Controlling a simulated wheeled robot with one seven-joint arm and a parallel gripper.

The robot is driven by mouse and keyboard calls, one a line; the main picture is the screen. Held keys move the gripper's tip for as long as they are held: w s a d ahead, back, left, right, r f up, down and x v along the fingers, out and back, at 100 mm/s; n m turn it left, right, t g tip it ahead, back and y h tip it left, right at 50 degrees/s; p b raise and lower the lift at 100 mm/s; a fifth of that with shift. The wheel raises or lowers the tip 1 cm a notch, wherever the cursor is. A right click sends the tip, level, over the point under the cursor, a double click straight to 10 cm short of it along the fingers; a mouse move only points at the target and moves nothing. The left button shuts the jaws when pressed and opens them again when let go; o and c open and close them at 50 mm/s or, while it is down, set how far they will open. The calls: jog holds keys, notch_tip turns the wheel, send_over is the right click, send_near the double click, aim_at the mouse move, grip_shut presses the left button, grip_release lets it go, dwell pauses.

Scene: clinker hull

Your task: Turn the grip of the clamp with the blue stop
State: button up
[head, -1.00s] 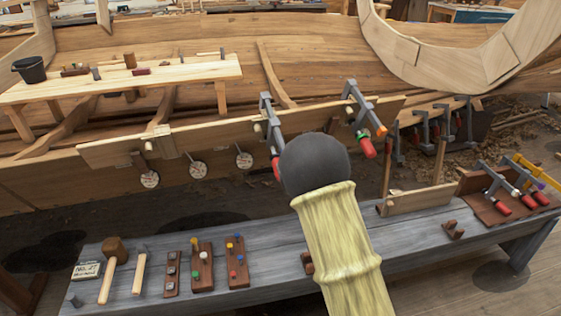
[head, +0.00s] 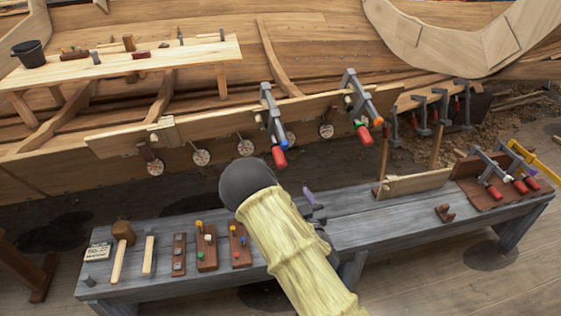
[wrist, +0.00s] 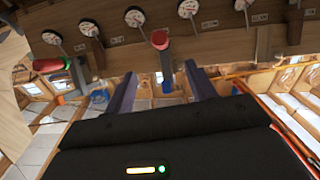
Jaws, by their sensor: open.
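The clamp with the blue stop (head: 267,110) hangs on the hull plank, left of a second clamp (head: 352,92) with an orange end. Its red grip (head: 279,158) points down toward the bench. In the wrist view a red grip (wrist: 159,40) is seen nearly end-on, with a blue part (wrist: 167,72) just below it. My gripper (wrist: 160,70) is open, its two fingers on either side of the blue part in the picture. I cannot tell how far off it is. Another red grip (wrist: 48,65) with a green part shows at the left.
A grey bench (head: 390,234) stands below the plank with mallets and peg blocks at its left end. A rack of clamps (head: 500,184) stands at its right end. A grey, purple-tipped thing (head: 308,196) shows beside my arm.

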aim_at(280, 166)
jog(key=p+x, duration=0.1)
jog(key=x, duration=1.5)
jog(key=shift+w+a+p, duration=0.1)
jog(key=shift+w+p, duration=0.2)
jog(key=shift+p, duration=0.05)
jog(key=c, duration=1)
jog(key=shift+f, duration=0.1)
jog(key=shift+h+b, duration=0.3)
jog(key=shift+b, duration=0.2)
jog(key=n+h+b, duration=0.1)
jog(key=b, duration=0.1)
jog(key=n+t+h+b, duration=0.1)
jog(key=n+b, duration=0.1)
jog(key=b, duration=0.1)
jog(key=shift+a+f+t+h, duration=0.1)
jog(key=shift+f+t+h, duration=0.05)
jog(key=shift+t+h, duration=0.15)
jog(key=shift+n+t+h+b, duration=0.4)
jog(key=shift+n+h+b, duration=0.3)
jog(key=shift+b, duration=0.45)
jog(key=shift+r, duration=0.25)
jog(key=shift+r, duration=0.1)
